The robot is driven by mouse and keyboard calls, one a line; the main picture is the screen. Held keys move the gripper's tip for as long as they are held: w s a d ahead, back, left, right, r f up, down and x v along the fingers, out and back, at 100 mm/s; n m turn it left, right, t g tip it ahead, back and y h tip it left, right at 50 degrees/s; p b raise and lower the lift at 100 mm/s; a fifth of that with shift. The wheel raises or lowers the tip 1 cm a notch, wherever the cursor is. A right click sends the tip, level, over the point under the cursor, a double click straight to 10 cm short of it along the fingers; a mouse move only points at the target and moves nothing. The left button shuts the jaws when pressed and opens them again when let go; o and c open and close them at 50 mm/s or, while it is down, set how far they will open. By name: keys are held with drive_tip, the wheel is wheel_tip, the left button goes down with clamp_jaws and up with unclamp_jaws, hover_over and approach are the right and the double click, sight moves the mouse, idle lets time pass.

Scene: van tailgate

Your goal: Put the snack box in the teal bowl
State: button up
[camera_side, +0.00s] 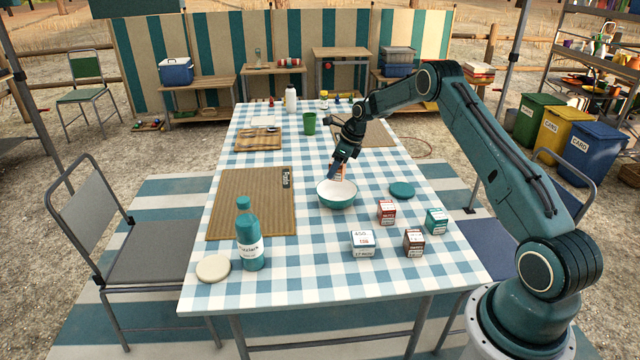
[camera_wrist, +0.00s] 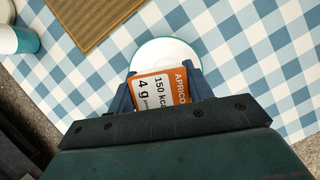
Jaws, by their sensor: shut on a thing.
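The snack box is a small orange and white carton with "APRICO" lettering (camera_wrist: 160,90). It is held between the fingers of my gripper (camera_wrist: 163,92), with its printed face showing in the wrist view. In the side view my gripper (camera_side: 338,170) points down over the teal bowl (camera_side: 337,201), and only a little of the box shows. The bowl has a white inside, and in the wrist view its white interior (camera_wrist: 166,51) shows beyond the box. The box's lower end is at the bowl's opening; I cannot tell whether it touches the bowl.
A red box (camera_side: 387,212), green box (camera_side: 436,221), brown box (camera_side: 414,243) and white box (camera_side: 363,244) stand right and in front of the bowl. A teal disc (camera_side: 402,190) lies right. A brown mat (camera_side: 250,205) and teal bottle (camera_side: 250,240) are left.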

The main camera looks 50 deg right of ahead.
sight(344, 172)
drive_tip(key=shift+f, duration=2.35)
drive_tip(key=shift+f, duration=0.1)
drive_tip(key=shift+f, duration=2.05)
drive_tip(key=shift+f, duration=0.45)
drive_tip(key=o, duration=0.7)
drive_tip(key=shift+o, duration=0.2)
drive_tip(key=shift+r, duration=0.1)
drive_tip(key=shift+r, duration=0.4)
drive_tip(key=v, duration=1.2)
